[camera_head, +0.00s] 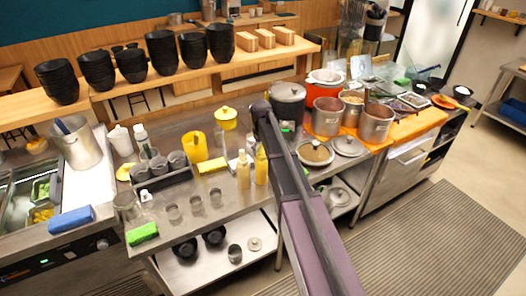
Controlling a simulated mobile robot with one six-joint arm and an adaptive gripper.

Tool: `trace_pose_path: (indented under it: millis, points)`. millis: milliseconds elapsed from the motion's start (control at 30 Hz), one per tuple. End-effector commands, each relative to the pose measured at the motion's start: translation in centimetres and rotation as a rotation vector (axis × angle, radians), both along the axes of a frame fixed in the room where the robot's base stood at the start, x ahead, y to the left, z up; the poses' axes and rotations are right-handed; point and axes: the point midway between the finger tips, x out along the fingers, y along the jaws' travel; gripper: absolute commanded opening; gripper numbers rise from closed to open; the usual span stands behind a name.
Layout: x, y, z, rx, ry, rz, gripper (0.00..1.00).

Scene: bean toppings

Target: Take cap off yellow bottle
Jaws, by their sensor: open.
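A yellow squeeze bottle (261,167) stands upright on the steel counter, just left of my dark arm link. Its narrow pointed top is on it, close beside the arm. My arm crosses from the bottom right up to a dark joint above and behind the bottles in the picture. I cannot make out my gripper or its fingers. No contact with the yellow bottle can be seen.
A yellow sponge (213,166), a yellow jug (194,147) and a rack of grey cups (161,177) stand to the left. A lidded dark pot (288,101) stands behind the arm. Clear glasses (195,203) line the front. Bare counter lies around the glasses.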

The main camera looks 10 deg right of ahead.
Motion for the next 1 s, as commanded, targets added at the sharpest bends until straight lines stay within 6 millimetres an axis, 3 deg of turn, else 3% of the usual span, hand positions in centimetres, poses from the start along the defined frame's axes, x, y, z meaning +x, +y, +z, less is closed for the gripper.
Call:
trace_pose_path:
  millis: [433, 500, 700, 1000]
  points:
    - [-0.01, -0.01, 0.03, 0.0, 0.0, 0.0, 0.79]
    - [0.0, -0.02, 0.03, 0.0, 0.0, 0.0, 0.6]
    - [-0.01, -0.04, 0.03, 0.0, 0.0, 0.0, 0.25]
    - [0.0, -0.05, 0.03, 0.0, 0.0, -0.001, 0.23]
